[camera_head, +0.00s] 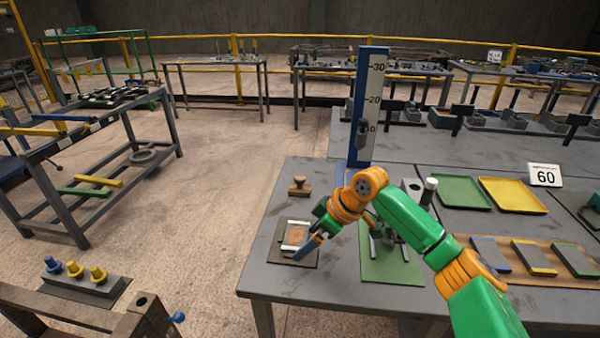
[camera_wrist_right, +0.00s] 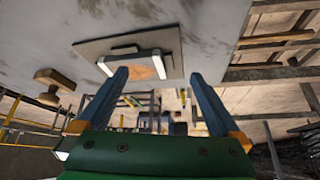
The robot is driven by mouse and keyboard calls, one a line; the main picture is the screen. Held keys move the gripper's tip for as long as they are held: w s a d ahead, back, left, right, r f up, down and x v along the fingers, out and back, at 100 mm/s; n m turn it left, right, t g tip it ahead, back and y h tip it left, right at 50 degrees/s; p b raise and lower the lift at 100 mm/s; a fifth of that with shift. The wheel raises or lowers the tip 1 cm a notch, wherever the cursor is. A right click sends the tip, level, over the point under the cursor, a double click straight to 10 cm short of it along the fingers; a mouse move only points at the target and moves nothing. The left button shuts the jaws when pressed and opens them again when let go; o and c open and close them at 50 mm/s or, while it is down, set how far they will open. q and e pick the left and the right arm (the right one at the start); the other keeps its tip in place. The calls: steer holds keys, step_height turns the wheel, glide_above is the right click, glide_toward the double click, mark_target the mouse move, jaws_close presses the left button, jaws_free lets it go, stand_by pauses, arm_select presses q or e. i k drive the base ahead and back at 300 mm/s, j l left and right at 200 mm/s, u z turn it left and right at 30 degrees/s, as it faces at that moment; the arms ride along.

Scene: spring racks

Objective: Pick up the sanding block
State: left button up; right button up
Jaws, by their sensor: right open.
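A brown wooden block with a knob-like grip (camera_head: 299,187), which looks like the sanding block, stands on the grey table in the head view. It also shows at the left of the wrist view (camera_wrist_right: 52,86). My right gripper (camera_head: 309,246) is open and empty, with blue fingers. It is in front of the block and apart from it, over or beside a dark square mat. The gripper also shows in the wrist view (camera_wrist_right: 156,78), its fingers spread. On the mat is a pale-edged plate with an orange-brown patch (camera_head: 297,234). My left gripper is not in view.
A blue-framed height scale (camera_head: 371,105) stands behind my right arm. A green mat (camera_head: 391,268) with a metal fixture lies beside the gripper. Green (camera_head: 462,191) and yellow trays (camera_head: 512,195) and a wooden board with coloured-edged blocks (camera_head: 487,255) are to the right.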

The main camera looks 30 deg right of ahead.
mark_target(298, 189)
steer(key=i+l, duration=0.6)
steer(key=i, duration=0.15)
